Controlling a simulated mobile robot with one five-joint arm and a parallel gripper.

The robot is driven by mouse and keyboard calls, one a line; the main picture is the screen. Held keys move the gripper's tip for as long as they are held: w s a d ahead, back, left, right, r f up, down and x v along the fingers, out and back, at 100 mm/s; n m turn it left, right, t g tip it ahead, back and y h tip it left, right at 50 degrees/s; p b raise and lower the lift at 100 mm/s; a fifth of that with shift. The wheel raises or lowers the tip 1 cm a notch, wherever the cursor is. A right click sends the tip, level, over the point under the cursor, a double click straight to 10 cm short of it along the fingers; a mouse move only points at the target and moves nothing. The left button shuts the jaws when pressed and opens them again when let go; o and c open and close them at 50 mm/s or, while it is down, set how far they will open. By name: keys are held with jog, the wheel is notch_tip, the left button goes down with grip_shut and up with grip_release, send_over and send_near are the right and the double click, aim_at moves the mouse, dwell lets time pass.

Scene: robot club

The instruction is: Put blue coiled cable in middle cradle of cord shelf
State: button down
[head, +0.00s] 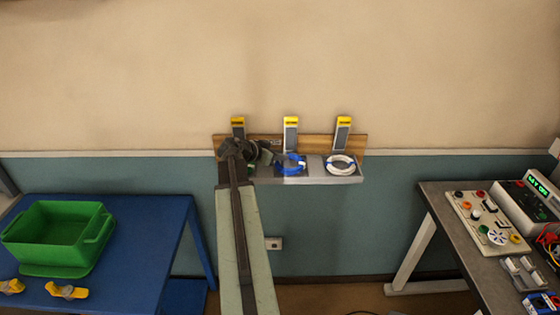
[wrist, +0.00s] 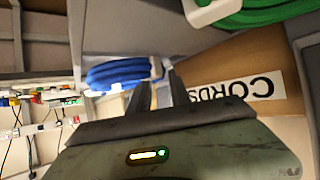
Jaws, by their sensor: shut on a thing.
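The blue coiled cable (head: 292,166) is at the middle cradle of the cord shelf (head: 346,180) on the wall. My gripper (head: 279,158) reaches it from the left and is shut on it. In the wrist view the blue coil (wrist: 116,73) is at the fingertips (wrist: 160,88), with a pale tie on its near side. It lies close against the grey shelf surface; I cannot tell whether it rests fully in the cradle. A white coil (head: 340,165) sits in the right cradle. My arm hides most of the left cradle.
A green coil (wrist: 262,12) shows in the wrist view beside a "CORDS" label (wrist: 237,90). Yellow-topped holders (head: 343,132) stand above the shelf. A blue table (head: 140,225) with a green bin (head: 60,235) is left; a bench with electronics (head: 485,222) is right.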

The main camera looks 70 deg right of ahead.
jog(key=shift+s+d+f, duration=0.15)
jog(key=shift+d+f, duration=0.25)
jog(key=shift+f, duration=0.25)
jog(key=shift+a+r, duration=0.1)
jog(key=shift+r, duration=0.1)
jog(key=shift+f, duration=0.1)
jog(key=c, duration=1.6)
grip_release()
jog(key=shift+o, duration=0.6)
